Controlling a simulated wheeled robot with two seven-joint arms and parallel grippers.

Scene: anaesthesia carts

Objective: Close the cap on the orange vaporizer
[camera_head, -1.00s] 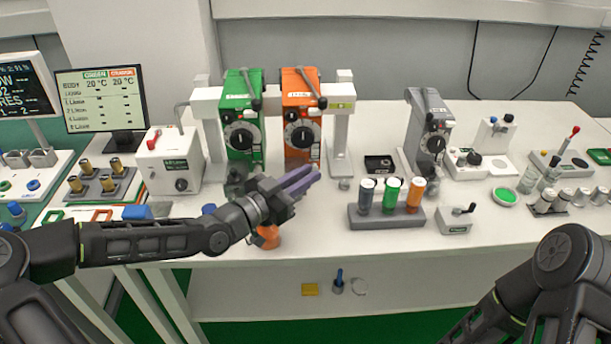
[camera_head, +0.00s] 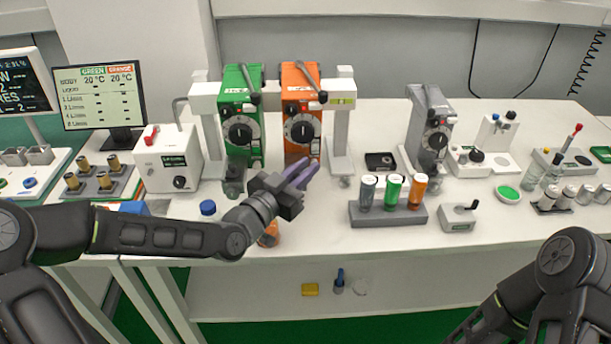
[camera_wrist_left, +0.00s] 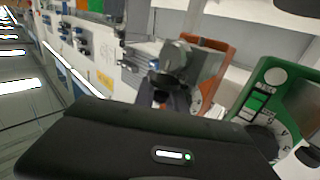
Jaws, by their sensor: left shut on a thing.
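The orange vaporizer (camera_head: 301,95) stands upright at the back of the bench, right of the green vaporizer (camera_head: 241,100). Both also show in the left wrist view, the orange one (camera_wrist_left: 208,44) and the green one (camera_wrist_left: 268,92). My left gripper (camera_head: 303,170), with purple fingers, is at the lower front of the orange vaporizer. In the left wrist view its fingers are at a grey rounded part (camera_wrist_left: 173,62), which looks like the cap; it is shut on it. The head view hides this part behind the fingers. My right gripper is out of view.
An orange-tinted bottle (camera_head: 269,236) stands under my left forearm, partly hidden. A grey rack (camera_head: 388,216) with three coloured bottles stands to the right. A blue-capped bottle (camera_head: 208,209) is left of my gripper.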

